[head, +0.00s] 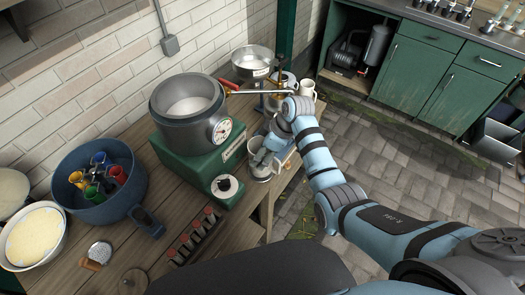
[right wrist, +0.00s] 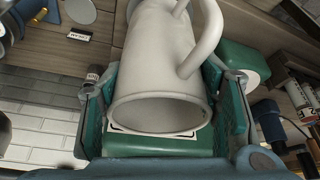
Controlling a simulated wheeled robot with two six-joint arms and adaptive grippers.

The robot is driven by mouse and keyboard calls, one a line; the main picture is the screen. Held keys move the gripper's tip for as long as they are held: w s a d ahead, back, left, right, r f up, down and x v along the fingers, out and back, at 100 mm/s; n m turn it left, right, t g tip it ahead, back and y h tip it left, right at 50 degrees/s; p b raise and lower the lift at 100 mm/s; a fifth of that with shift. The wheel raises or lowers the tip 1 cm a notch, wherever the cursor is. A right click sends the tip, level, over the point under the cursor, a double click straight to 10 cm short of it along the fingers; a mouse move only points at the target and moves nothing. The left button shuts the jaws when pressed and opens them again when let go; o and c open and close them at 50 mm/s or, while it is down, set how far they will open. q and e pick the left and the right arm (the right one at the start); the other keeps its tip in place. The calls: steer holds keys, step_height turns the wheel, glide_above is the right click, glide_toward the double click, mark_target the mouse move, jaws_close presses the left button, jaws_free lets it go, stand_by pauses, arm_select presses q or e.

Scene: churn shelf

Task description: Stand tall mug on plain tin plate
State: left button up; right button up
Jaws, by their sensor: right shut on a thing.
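The tall mug (right wrist: 150,60) is cream-white with a loop handle and fills the middle of the right wrist view, its wide round rim towards the camera. My right gripper (right wrist: 165,110) is shut on it, with one teal finger on each side. In the head view my right gripper (head: 265,158) is over the bench's right edge, just right of the green machine base. I cannot clearly pick out the plain tin plate. My left gripper is not in view.
A grey pot with a dial (head: 188,105) stands on a green base (head: 192,160). Another pale mug (head: 307,96) and a metal pan (head: 252,60) are at the bench's far end. A blue pot (head: 90,205) of coloured cups is left. Paved floor (head: 400,165) lies right.

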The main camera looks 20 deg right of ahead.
steer(key=shift+f, duration=0.55)
steer(key=o, duration=1.4)
steer(key=shift+o, duration=0.6)
steer(key=shift+o, duration=1)
step_height(320, 180, up, 5)
steer(key=shift+f, duration=0.2)
